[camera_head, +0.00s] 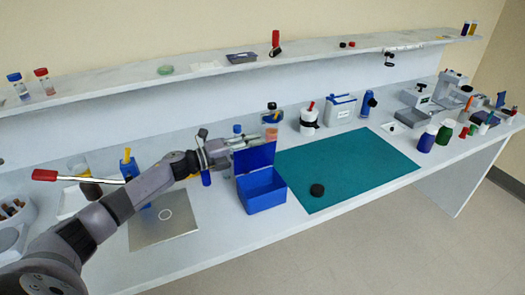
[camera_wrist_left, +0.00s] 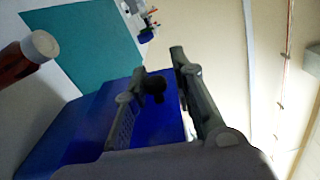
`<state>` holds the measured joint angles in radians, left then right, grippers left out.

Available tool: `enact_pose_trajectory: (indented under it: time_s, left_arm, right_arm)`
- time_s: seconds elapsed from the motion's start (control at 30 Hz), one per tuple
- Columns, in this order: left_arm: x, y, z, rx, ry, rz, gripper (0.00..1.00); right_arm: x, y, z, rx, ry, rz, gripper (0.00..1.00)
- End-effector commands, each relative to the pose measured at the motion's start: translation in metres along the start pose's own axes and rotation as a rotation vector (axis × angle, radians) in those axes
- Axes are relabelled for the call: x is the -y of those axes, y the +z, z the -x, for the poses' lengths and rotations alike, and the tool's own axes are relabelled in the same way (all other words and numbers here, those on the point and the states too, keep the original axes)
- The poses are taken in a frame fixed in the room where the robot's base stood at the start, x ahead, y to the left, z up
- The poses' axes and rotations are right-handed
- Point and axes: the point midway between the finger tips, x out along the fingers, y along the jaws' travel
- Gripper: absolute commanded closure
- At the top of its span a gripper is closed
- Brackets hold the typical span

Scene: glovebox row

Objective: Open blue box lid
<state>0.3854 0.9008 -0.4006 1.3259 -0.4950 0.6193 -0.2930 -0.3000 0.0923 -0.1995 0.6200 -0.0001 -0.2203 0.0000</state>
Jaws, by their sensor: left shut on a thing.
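The blue box (camera_head: 262,199) stands on the bench at the left edge of the teal mat. Its lid (camera_head: 254,157) is raised about upright at the back, and the inside of the box shows. My left gripper (camera_head: 222,156) comes in from the left and is shut on the lid near its upper left edge. In the left wrist view, the blue lid (camera_wrist_left: 155,125) lies between and behind the fingers of the gripper (camera_wrist_left: 160,72). The fingertips' exact contact is partly hidden. My right gripper is not in view.
A black round piece (camera_head: 317,190) lies on the teal mat (camera_head: 350,165). A metal plate (camera_head: 165,228) lies left of the box. A white jar (camera_head: 309,122) and several bottles stand behind. A shelf (camera_head: 215,65) runs above. The front bench strip is clear.

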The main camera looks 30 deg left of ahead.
Motion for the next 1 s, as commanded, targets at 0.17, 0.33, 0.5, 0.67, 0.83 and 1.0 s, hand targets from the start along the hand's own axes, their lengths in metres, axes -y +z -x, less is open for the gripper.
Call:
enact_pose_trajectory:
  time_s: [0.17,0.33,0.5,0.67,0.83,1.0]
  left_arm:
    - [-0.008,0.003,0.004,0.001,0.014,0.016,1.00]
    - [-0.009,0.003,0.004,0.000,0.016,0.017,1.00]
    - [-0.010,0.002,0.005,-0.001,0.017,0.016,1.00]
    - [-0.009,0.002,0.004,-0.002,0.016,0.017,0.66]
    - [-0.008,0.002,0.004,-0.002,0.013,0.017,0.63]
    - [-0.006,0.002,0.003,-0.003,0.009,0.017,0.63]
  right_arm:
    - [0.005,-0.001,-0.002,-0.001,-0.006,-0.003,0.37]
    - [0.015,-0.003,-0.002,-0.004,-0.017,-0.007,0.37]
    - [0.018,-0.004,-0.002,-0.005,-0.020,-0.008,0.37]
    - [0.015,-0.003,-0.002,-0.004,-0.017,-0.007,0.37]
    - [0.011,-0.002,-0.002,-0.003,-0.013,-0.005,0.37]
    - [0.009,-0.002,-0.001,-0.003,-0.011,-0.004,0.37]
